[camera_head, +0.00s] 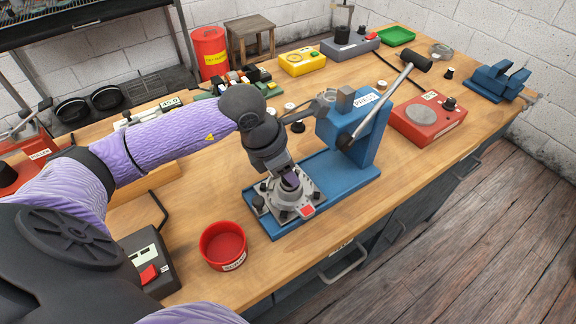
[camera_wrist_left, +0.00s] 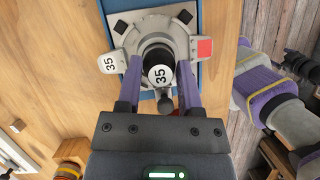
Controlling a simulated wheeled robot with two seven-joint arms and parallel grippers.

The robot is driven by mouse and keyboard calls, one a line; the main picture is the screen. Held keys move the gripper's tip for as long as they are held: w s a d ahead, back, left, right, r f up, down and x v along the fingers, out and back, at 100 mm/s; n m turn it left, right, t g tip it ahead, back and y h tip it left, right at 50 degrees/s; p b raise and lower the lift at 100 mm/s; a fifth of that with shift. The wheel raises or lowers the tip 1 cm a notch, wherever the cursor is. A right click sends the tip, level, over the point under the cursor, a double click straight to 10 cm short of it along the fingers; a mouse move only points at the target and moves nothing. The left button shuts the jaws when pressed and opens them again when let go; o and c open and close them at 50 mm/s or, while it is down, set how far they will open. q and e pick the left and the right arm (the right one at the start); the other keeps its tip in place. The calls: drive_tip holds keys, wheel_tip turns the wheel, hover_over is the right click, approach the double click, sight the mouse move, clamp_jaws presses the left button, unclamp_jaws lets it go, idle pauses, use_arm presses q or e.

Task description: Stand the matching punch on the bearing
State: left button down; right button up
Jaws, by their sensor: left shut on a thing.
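My left gripper (camera_head: 288,180) is low over the grey housing (camera_head: 313,195) on the blue press base. In the left wrist view the purple fingers of the left gripper (camera_wrist_left: 160,70) are shut on a black punch (camera_wrist_left: 161,60), whose white end is marked 35. The punch appears in line with the round opening of the housing (camera_wrist_left: 180,40). The bearing is mostly hidden under the punch, and I cannot tell whether they touch. White tags marked 35 (camera_wrist_left: 111,63) are on the housing. My right gripper is not in view.
The blue press (camera_head: 350,130) with its lever stands just behind the housing. A red bowl (camera_head: 223,245) stands near the table's front edge. A red box (camera_head: 428,118) and a blue vise (camera_head: 497,80) are at the right. The wood between bowl and press base is clear.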

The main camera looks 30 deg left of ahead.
use_arm(q)
drive_tip(key=shift+f, duration=0.15)
idle(0.7)
drive_tip(key=shift+c, duration=0.8)
unclamp_jaws()
wheel_tip(320, 180, up, 8)
drive_tip(key=p, duration=0.5)
drive_tip(key=shift+p, duration=0.3)
